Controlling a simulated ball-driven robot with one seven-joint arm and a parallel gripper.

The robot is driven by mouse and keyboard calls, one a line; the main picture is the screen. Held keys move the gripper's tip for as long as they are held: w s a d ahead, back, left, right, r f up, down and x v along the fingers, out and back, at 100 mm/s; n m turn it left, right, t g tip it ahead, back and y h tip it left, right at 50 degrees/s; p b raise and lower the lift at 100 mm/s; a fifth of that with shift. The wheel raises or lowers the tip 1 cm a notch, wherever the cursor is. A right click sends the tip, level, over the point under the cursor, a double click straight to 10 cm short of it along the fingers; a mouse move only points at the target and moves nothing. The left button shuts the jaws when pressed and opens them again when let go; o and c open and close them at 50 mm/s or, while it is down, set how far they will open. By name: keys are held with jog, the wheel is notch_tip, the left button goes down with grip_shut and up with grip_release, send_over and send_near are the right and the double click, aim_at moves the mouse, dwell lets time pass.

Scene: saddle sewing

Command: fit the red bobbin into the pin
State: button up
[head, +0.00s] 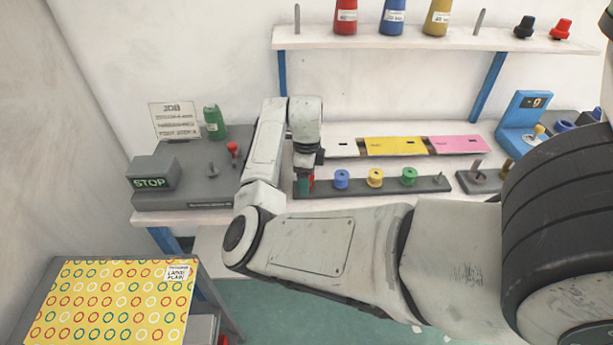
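A small red piece (311,181), which looks like the red bobbin, shows at the tip of my gripper (306,178), at the left end of a dark bobbin strip (330,190). My gripper points down there and hides most of the piece. I cannot tell whether the fingers are closed on it or whether it rests on the strip. Blue (341,179), yellow (375,178) and green (409,176) bobbins stand along the strip. A bare metal pin (438,179) stands at its right end. Another upright pin (477,166) stands on a dark block (478,184) further right.
A grey machine with a STOP box (152,174), a red-topped lever (233,150) and a green spool (214,122) is left of my arm. Yellow (393,146) and pink (458,145) panels lie behind the strip. A blue device (524,118) stands right. A shelf (390,39) hangs above.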

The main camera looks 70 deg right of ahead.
notch_tip(320, 180, up, 11)
jog(key=b, duration=0.1)
dwell(0.6)
jog(key=shift+f, duration=0.15)
jog(key=a+f+n+h, duration=0.1)
jog(key=a+f+n, duration=0.1)
jog(key=n, duration=0.3)
jog(key=s+a+f+n+h, duration=0.1)
jog(key=a+f+n+h, duration=0.1)
jog(key=n, duration=0.3)
jog(key=s+a+f+n+h, duration=0.1)
jog(key=f+n, duration=0.2)
jog(key=n, duration=0.2)
jog(key=shift+s+a+f, duration=0.15)
jog(key=shift+s+a, duration=0.05)
jog(key=shift+a, duration=0.2)
jog(key=s+a+f+n+y, duration=0.1)
jog(key=s+a+f+n, duration=0.2)
jog(key=a+n, duration=0.3)
jog(key=s+a+f+n+y, duration=0.1)
jog(key=s+a+f+n, duration=0.2)
jog(key=a+n, duration=0.3)
jog(key=s+a+f+n+t+y, duration=0.1)
jog(key=s+a+f+n, duration=0.2)
jog(key=a, duration=1.1)
notch_tip(320, 180, down, 2)
jog(key=n, duration=0.3)
jog(key=shift+s+n+y, duration=0.25)
jog(key=shift+n+y, duration=0.15)
